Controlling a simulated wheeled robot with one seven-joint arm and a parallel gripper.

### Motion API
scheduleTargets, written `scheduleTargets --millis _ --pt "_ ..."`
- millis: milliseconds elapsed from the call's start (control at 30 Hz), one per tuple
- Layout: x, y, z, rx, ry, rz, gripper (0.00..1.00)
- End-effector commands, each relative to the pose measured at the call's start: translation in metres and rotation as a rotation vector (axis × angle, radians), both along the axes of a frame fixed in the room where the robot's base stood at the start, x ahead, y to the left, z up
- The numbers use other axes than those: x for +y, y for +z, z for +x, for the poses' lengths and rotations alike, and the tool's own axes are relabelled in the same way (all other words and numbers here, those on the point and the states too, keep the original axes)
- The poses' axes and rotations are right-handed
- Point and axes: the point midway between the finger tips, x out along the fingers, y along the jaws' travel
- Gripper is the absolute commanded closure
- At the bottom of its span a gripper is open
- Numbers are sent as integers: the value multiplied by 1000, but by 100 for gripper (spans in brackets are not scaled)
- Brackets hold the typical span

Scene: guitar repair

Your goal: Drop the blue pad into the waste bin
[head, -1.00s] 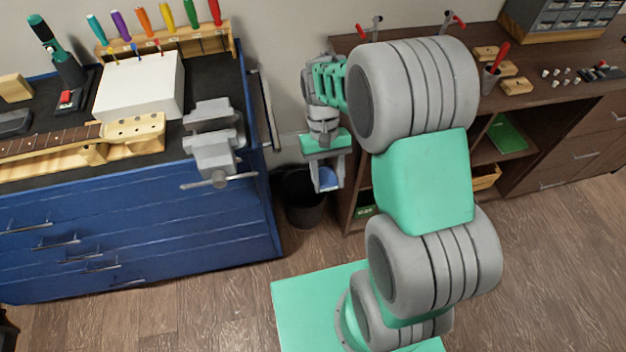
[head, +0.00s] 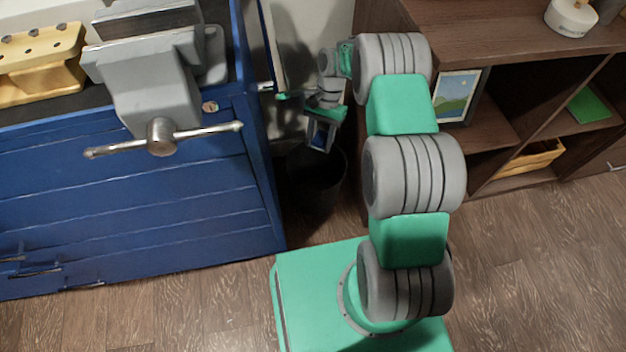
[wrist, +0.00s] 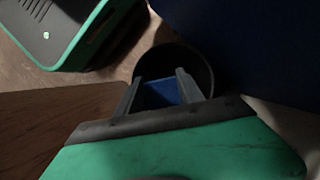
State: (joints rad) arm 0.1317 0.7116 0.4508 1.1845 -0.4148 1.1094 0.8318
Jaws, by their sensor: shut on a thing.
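The blue pad (wrist: 160,94) is between the two fingers of my gripper (wrist: 158,84) in the wrist view. My gripper is shut on it. In the head view my gripper (head: 320,136) points down above the dark waste bin (head: 318,185), and the blue pad (head: 319,138) shows only as a small patch between the fingers. The bin stands on the floor between the blue cabinet and the brown shelf. In the wrist view the round bin (wrist: 205,68) lies behind the fingers and pad, with its inside dark. The exact height of the pad over the rim is hard to tell.
The blue cabinet (head: 130,200) with a grey vise (head: 160,85) stands left of the bin. The brown shelf unit (head: 485,130) stands to the right, with a framed picture (head: 457,95) inside. Open wood floor (head: 520,270) lies at the front right.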

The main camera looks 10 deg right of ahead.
Motion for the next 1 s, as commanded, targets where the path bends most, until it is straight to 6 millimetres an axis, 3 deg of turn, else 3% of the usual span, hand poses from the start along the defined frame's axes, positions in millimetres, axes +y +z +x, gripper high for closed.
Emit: scheduleTargets --millis 33,233,533,867,900,1000 --pt "0 -12 2 0 -11 1 88" --pt "-3 -24 3 1 -27 0 88" --pt "-3 -67 3 2 -27 1 88" --pt "-2 -70 3 1 -23 1 88" --pt "-2 -70 3 1 -23 1 54" --pt "-2 -70 3 1 -23 1 46"
